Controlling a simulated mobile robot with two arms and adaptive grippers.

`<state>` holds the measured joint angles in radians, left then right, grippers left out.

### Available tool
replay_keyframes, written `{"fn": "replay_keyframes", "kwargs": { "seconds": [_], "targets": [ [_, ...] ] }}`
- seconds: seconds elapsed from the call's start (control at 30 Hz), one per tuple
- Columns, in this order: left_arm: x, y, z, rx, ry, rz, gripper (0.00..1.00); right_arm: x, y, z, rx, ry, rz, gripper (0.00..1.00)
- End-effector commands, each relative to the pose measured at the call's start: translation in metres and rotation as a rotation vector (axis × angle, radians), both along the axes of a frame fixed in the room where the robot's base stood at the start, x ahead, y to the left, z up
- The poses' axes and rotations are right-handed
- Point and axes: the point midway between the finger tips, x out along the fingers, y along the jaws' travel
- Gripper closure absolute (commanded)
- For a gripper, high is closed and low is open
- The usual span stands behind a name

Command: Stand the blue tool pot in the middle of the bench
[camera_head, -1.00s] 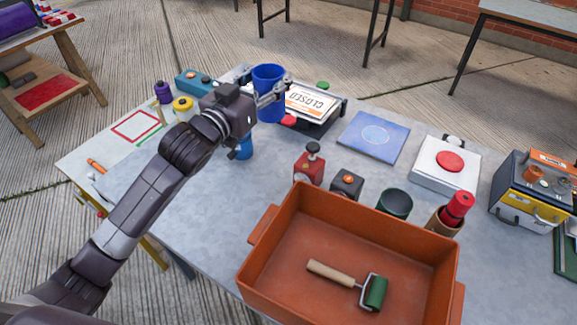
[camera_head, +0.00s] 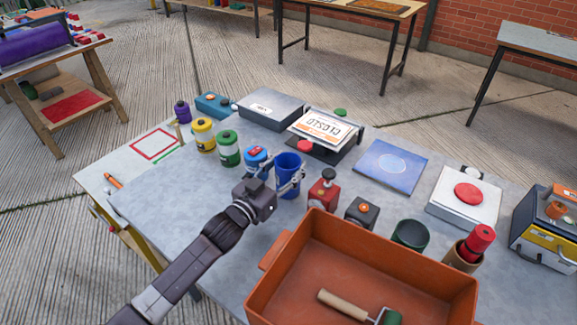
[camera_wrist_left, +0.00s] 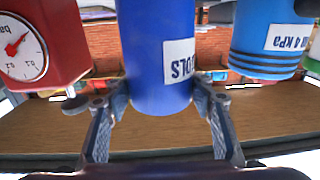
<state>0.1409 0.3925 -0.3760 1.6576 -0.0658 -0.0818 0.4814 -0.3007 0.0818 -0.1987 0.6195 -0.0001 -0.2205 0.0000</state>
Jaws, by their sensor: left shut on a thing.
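The blue tool pot (camera_head: 288,174) is an open, upright cup on the left half of the grey bench (camera_head: 215,195). My left gripper (camera_head: 291,187) is shut around its side. In the left wrist view, which appears upside down, the pot (camera_wrist_left: 155,50) with its white label sits between the two fingers (camera_wrist_left: 160,105). I cannot tell whether its base touches the bench. My right gripper is not in view.
Close by stand a blue canister (camera_head: 256,162) behind, a red gauge block (camera_head: 323,192) to the right and an orange tray (camera_head: 365,265) in front. Green (camera_head: 228,150) and yellow (camera_head: 203,136) canisters stand at the back left. The bench's left front is clear.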

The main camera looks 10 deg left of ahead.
Motion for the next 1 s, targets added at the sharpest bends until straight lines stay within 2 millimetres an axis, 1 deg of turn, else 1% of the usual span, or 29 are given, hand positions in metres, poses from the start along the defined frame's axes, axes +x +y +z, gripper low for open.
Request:
{"fn": "replay_keyframes", "kwargs": {
  "seconds": [0.4,0.43,0.5,0.6,0.83,0.93,1.0],
  "targets": [
    [0.0003,-0.0001,-0.0061,0.000,-0.004,-0.001,1.00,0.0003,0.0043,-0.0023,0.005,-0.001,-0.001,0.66],
    [0.0001,0.0001,-0.0070,0.001,-0.001,0.000,0.49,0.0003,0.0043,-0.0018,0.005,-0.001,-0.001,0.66],
    [0.0000,0.0001,-0.0067,0.001,-0.001,0.000,0.42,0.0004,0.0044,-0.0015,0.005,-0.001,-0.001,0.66],
    [0.0000,0.0000,-0.0066,0.001,-0.001,0.000,0.33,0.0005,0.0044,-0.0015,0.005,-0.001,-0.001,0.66],
    [0.0000,0.0000,-0.0063,0.001,-0.001,0.000,0.33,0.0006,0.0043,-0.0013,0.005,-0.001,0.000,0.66],
    [-0.0003,0.0001,-0.0026,0.000,-0.002,-0.001,0.33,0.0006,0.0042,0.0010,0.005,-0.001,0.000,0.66],
    [-0.0062,0.0019,-0.0053,0.000,0.000,-0.001,0.33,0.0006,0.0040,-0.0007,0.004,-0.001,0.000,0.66]
  ]
}}
